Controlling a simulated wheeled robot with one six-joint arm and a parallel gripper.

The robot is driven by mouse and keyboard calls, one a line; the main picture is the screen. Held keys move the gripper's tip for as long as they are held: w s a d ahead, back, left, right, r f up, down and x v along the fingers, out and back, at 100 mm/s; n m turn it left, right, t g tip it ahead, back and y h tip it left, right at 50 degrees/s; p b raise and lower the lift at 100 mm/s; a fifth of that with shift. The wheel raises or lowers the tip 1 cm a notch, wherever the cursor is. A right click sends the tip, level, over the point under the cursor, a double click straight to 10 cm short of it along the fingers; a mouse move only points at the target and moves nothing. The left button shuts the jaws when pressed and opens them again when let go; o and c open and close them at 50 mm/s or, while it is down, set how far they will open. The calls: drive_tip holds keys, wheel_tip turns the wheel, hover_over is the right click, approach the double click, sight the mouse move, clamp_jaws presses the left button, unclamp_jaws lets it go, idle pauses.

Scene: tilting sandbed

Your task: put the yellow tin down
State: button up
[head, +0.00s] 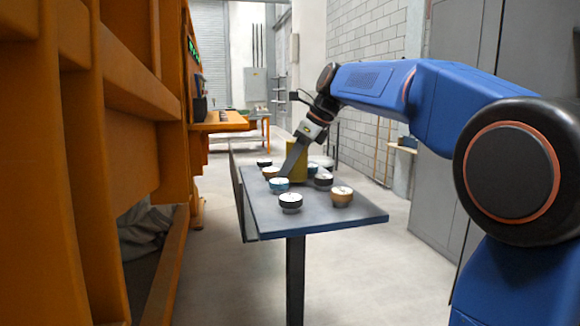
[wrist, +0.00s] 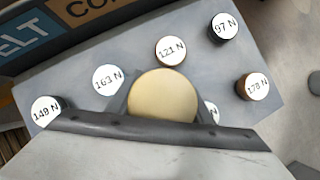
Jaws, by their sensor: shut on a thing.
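The yellow tin (head: 298,158) is a tall cylinder at the far part of the grey table (head: 262,212) in the head view. My gripper (head: 291,166) is shut on it, with a grey finger slanting down across its side. In the wrist view the tin's round pale-yellow top (wrist: 162,95) sits between the two fingers of my gripper (wrist: 163,102). The tin looks upright.
Several white-topped pucks stand around the tin, among them 163 N (wrist: 107,79), 121 N (wrist: 170,51), 178 N (wrist: 252,87), 97 N (wrist: 223,27) and 149 N (wrist: 46,111). Another is partly hidden by a finger. The table's near right corner (head: 368,215) is bare. An orange frame (head: 110,130) stands left.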

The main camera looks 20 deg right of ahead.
drive_tip(key=shift+f, duration=0.5)
drive_tip(key=o, duration=1)
drive_tip(key=shift+o, duration=0.2)
drive_tip(key=shift+r, duration=0.15)
